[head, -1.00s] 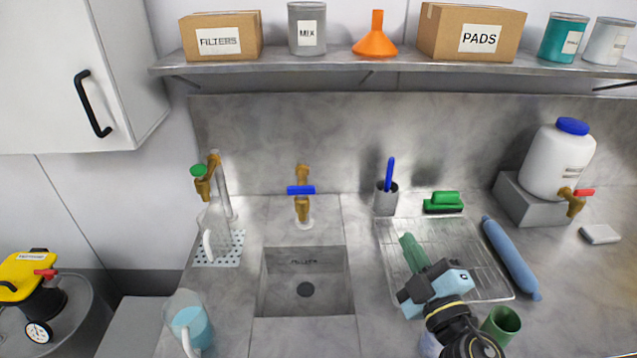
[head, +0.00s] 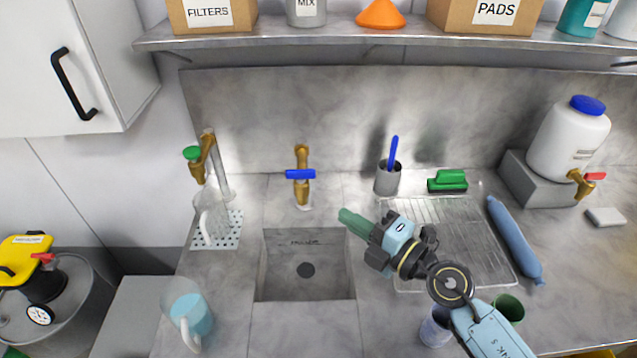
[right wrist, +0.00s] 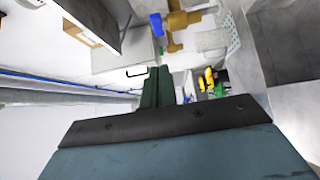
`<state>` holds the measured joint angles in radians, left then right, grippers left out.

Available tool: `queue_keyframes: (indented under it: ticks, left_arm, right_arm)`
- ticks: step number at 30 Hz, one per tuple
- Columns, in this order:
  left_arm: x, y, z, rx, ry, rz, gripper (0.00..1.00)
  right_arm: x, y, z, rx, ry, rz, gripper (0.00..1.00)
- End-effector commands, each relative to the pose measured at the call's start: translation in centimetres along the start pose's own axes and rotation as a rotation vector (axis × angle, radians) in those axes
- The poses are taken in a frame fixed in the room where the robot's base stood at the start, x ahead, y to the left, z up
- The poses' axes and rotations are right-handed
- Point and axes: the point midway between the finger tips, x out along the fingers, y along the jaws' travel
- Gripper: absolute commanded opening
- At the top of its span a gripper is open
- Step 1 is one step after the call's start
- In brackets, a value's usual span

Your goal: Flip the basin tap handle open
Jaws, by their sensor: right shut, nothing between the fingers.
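The basin tap (head: 303,190) is a brass tap on the back wall side of the basin, with a blue bar handle (head: 300,174) lying crosswise. The blue handle also shows at the top of the right wrist view (right wrist: 157,24), beside the brass tap body (right wrist: 182,20). My right gripper (head: 345,215) is shut and empty, its green fingers together. It is above the counter between the basin and the drying rack, to the right of and nearer than the tap, apart from it. My left gripper is not in view.
The sunken basin (head: 265,272) lies below the tap. A second brass tap with a green handle (head: 193,153) stands at left above a pitcher (head: 210,216). A cup with a blue stick (head: 388,181) stands right of the tap. The shelf (head: 330,38) overhangs behind.

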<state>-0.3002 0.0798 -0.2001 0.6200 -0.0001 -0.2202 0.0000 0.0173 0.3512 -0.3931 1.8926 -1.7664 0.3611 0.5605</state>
Motion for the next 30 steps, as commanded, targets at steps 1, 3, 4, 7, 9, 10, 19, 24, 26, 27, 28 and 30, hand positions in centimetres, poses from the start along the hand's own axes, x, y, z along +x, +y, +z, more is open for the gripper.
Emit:
queue_keyframes:
  ticks: [1, 3, 4, 7, 9, 10, 19, 24, 26, 27, 28, 30]
  left_arm:
    - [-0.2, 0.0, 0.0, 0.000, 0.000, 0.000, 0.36]
    - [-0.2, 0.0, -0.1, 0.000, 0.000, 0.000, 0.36]
    - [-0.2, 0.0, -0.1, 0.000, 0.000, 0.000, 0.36]
    - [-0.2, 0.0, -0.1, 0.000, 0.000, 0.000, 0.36]
    - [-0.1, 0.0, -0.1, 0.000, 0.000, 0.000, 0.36]
    - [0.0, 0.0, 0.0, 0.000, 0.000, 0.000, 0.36]
    - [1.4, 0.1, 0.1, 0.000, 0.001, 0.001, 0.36]
    - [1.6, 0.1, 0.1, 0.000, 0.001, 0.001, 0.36]
    - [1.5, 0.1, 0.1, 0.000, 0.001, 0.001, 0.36]
    - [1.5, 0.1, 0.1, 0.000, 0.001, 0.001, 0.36]
    - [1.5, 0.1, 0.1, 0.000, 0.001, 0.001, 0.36]
    - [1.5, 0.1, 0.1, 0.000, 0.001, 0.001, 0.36]
  right_arm:
    - [1.0, 0.3, -0.1, 0.001, 0.002, 0.004, 0.00]
    - [2.5, 0.2, 0.0, 0.001, 0.000, 0.004, 0.00]
    - [3.2, 0.2, 0.0, 0.002, 0.001, 0.004, 0.00]
    - [5.4, 0.2, 0.0, 0.001, 0.001, 0.004, 0.00]
    - [6.9, 0.2, 0.0, 0.001, 0.001, 0.004, 0.00]
    - [7.5, 0.1, 0.0, 0.001, 0.000, 0.003, 0.00]
    - [10.5, -0.1, 2.3, -0.001, -0.001, 0.000, 0.00]
    - [11.0, 0.0, 2.8, 0.001, 0.000, 0.000, 0.00]
    - [11.0, 0.0, 2.8, 0.001, 0.000, 0.000, 0.00]
    - [11.0, 0.0, 2.8, 0.001, 0.000, 0.000, 0.00]
    - [11.0, 0.0, 2.8, 0.001, 0.000, 0.000, 0.00]
    - [11.0, 0.1, 2.8, 0.001, 0.000, 0.000, 0.00]
